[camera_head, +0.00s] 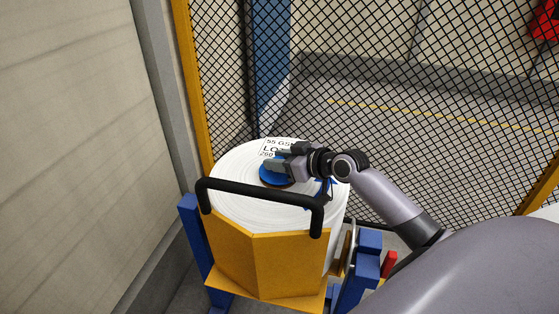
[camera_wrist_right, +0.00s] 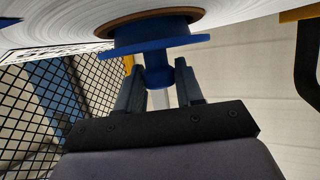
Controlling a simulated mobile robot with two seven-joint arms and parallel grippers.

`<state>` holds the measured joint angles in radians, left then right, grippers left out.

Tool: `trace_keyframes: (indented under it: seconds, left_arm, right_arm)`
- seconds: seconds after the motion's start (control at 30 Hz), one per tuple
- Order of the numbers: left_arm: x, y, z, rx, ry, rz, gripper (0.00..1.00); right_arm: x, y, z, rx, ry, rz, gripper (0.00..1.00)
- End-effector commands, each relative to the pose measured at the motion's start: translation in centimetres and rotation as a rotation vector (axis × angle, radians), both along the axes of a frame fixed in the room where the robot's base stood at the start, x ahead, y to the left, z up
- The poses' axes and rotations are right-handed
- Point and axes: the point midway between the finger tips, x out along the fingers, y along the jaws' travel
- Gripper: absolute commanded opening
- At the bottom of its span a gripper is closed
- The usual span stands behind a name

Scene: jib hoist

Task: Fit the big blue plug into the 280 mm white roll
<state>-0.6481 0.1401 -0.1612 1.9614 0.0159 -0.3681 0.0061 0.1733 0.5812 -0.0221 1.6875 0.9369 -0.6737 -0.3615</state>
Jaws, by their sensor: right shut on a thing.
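The white roll (camera_head: 240,193) stands on end in a yellow and blue cradle, with a partly hidden printed label on its top face. The big blue plug (camera_head: 272,178) is at the core hole in the middle of that face. In the right wrist view the plug's flange (camera_wrist_right: 160,46) stands a little off the roll face. Its narrower body is at the brown core ring (camera_wrist_right: 158,20); how deep it reaches is hidden. My right gripper (camera_head: 283,161) is shut on the plug's knob, also seen between its fingers in the wrist view (camera_wrist_right: 160,85). My left gripper is out of view.
A black handlebar (camera_head: 258,190) spans the near side of the roll above the yellow cradle plate (camera_head: 265,262). A mesh fence (camera_head: 400,110) stands behind, with a yellow post (camera_head: 189,70). A grey wall (camera_head: 75,150) is close on the left.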

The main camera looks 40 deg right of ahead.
Motion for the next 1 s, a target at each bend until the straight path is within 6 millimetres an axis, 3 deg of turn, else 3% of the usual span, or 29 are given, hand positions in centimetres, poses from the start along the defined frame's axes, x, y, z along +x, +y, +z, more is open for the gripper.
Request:
trace_keyframes:
  seconds: [0.03,0.17,0.2,0.27,0.67,1.0]
  left_arm:
    - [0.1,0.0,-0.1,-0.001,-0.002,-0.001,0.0]
    - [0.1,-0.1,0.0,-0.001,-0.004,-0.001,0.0]
    - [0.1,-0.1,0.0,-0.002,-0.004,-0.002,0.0]
    - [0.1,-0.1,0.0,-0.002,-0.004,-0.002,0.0]
    - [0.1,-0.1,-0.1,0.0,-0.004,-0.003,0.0]
    - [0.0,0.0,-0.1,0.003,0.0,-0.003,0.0]
  right_arm:
    - [-0.3,0.3,-1.7,0.001,0.029,0.003,0.07]
    - [-0.3,0.4,-1.7,0.003,0.029,0.003,0.07]
    - [-0.3,0.4,-1.8,0.003,0.029,0.003,0.49]
    - [-0.3,0.4,-1.8,0.005,0.03,0.004,0.66]
    - [-0.8,0.2,-1.6,0.006,0.03,0.002,0.66]
    - [-4.7,-1.1,1.1,-0.002,0.013,0.001,0.66]
